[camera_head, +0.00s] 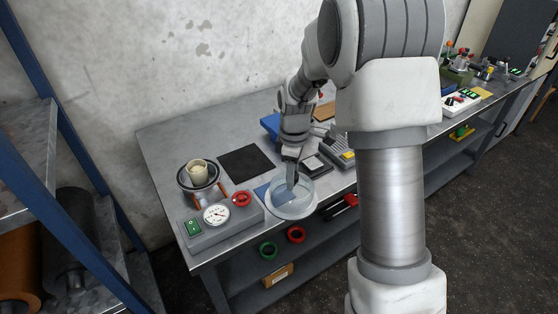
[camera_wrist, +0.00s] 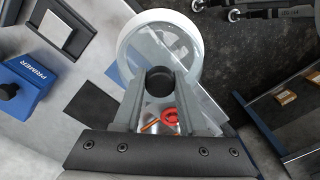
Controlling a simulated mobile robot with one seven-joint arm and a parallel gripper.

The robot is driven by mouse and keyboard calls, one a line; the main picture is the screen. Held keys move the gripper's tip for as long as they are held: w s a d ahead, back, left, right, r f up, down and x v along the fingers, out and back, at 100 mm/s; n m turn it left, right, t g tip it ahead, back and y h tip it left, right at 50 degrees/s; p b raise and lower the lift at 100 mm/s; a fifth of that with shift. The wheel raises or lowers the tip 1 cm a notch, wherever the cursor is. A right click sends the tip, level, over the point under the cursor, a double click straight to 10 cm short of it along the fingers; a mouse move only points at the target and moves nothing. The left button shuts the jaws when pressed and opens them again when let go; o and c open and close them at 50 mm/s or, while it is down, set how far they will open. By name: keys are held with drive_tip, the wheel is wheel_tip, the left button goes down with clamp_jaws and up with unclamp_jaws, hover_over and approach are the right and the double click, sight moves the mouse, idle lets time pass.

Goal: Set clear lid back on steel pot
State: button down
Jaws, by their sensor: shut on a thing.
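My gripper (camera_head: 291,181) is shut on the black knob (camera_wrist: 160,79) of the clear lid (camera_head: 292,210). The lid is a round, see-through disc with a pale rim, and it fills the upper middle of the wrist view (camera_wrist: 160,18). It hangs by the table's front edge, right of the gauge box. The steel pot (camera_head: 184,184) stands open at the table's left, behind the gauge box, with a beige cup (camera_head: 198,170) inside. The lid is apart from the pot, to its right and nearer the front. In the wrist view I cannot make out the pot clearly.
The gauge box (camera_head: 227,226) has a green switch, a dial and a red handwheel (camera_head: 242,199), also in the wrist view (camera_wrist: 170,116). A black mat (camera_head: 246,163) lies flat behind. A blue PRIMER box (camera_wrist: 28,82) and other items stand to the right of the mat.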

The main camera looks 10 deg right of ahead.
sight(296, 194)
drive_tip(key=s+f+m, duration=0.1)
drive_tip(key=m, duration=0.1)
drive_tip(key=s+m, duration=0.1)
drive_tip(key=m, duration=0.2)
drive_tip(key=s+f+m, duration=0.1)
drive_tip(key=m, duration=0.1)
drive_tip(key=shift+s+d+f+m, duration=0.15)
drive_tip(key=shift+s+f+m, duration=0.05)
drive_tip(key=shift+f+m, duration=0.2)
drive_tip(key=m, duration=0.1)
drive_tip(key=s+f+m, duration=0.1)
drive_tip(key=m, duration=0.1)
drive_tip(key=s+m, duration=0.1)
drive_tip(key=m, duration=0.1)
drive_tip(key=shift+d+f, duration=0.2)
drive_tip(key=shift+f, duration=0.2)
drive_tip(key=shift+a+r, duration=0.1)
drive_tip(key=shift+a, duration=0.05)
